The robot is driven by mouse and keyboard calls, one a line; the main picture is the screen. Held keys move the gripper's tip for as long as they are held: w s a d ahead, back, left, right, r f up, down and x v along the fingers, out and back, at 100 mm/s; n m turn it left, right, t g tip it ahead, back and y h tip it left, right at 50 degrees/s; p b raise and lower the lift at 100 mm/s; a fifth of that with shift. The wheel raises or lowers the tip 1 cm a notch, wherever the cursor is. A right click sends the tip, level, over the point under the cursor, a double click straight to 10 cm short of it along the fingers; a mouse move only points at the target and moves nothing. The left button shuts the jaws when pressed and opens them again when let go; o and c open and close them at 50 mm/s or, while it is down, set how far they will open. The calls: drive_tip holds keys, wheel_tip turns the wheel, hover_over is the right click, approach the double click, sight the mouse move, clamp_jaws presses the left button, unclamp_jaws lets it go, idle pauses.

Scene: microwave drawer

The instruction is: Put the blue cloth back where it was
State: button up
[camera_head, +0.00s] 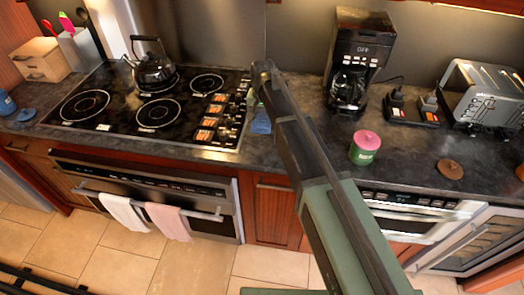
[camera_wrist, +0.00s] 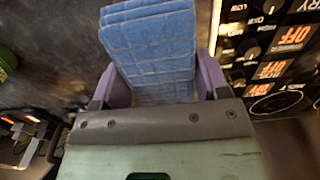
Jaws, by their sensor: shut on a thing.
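The blue cloth (camera_wrist: 155,50) is folded in several layers and fills the space between my purple fingers in the wrist view. My gripper (camera_wrist: 160,68) is shut on it, one finger on each side. In the head view a small part of the blue cloth (camera_head: 261,122) shows over the dark counter (camera_head: 300,150), just right of the cooktop's control strip (camera_head: 213,120). My arm hides the rest of it and most of the gripper there. I cannot tell whether the cloth touches the counter.
A kettle (camera_head: 154,70) stands on the cooktop. A coffee maker (camera_head: 355,60), a green jar with a pink lid (camera_head: 365,148) and a toaster (camera_head: 485,95) stand to the right. White (camera_head: 124,212) and pink (camera_head: 168,220) towels hang on the oven handle.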

sight(263, 143)
wheel_tip(263, 143, down, 11)
drive_tip(key=b, duration=0.8)
drive_tip(key=shift+r, duration=0.3)
drive_tip(key=shift+f, duration=0.15)
drive_tip(key=o, duration=1)
drive_tip(key=shift+o, duration=0.2)
